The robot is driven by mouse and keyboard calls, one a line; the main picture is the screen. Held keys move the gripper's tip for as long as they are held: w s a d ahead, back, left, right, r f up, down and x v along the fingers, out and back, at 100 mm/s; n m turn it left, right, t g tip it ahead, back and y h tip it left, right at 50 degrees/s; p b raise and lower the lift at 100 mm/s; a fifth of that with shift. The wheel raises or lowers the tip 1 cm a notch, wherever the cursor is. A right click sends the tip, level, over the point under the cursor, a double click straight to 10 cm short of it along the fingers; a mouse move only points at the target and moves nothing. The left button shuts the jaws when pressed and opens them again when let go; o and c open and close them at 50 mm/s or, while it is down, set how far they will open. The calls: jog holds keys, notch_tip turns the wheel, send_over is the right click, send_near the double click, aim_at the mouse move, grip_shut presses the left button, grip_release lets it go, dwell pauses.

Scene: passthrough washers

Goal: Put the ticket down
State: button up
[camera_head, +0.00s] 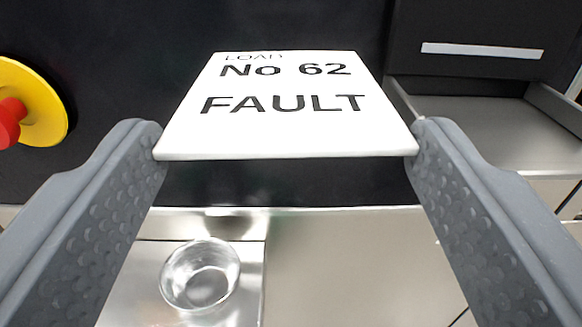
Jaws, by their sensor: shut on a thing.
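The ticket (285,128) is a white card with black print reading "LOAD", "No 62" and "FAULT". My gripper (286,145) is shut on it, with one grey dimpled finger at its left edge and one at its right edge. The card is tilted, its near edge lowest in the picture. It appears in front of a black panel, and I cannot tell whether it touches anything beyond my fingers.
A yellow disc with a red knob (8,120) is at the left. A clear round glass (200,274) stands on a metal plate (252,255) below. An open metal tray or drawer (470,130) is at the right, under a dark panel with a white strip (482,50).

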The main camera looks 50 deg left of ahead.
jog(key=shift+s+a, duration=0.1)
jog(key=shift+s, duration=0.25)
jog(key=w+d+m+t+h, duration=0.3)
jog(key=w+d+m+h, duration=0.15)
jog(key=d, duration=0.85)
jog(key=w+d+m+t+h, duration=0.3)
jog(key=w+d+h, duration=0.2)
jog(key=d, duration=0.9)
notch_tip(320, 180, down, 13)
jog(key=w+m+t+h, duration=0.1)
jog(key=w+m+h, duration=0.1)
jog(key=m+h, duration=0.1)
jog(key=shift+w+h, duration=0.35)
jog(key=shift+h, duration=0.5)
jog(key=shift+a+f, duration=0.15)
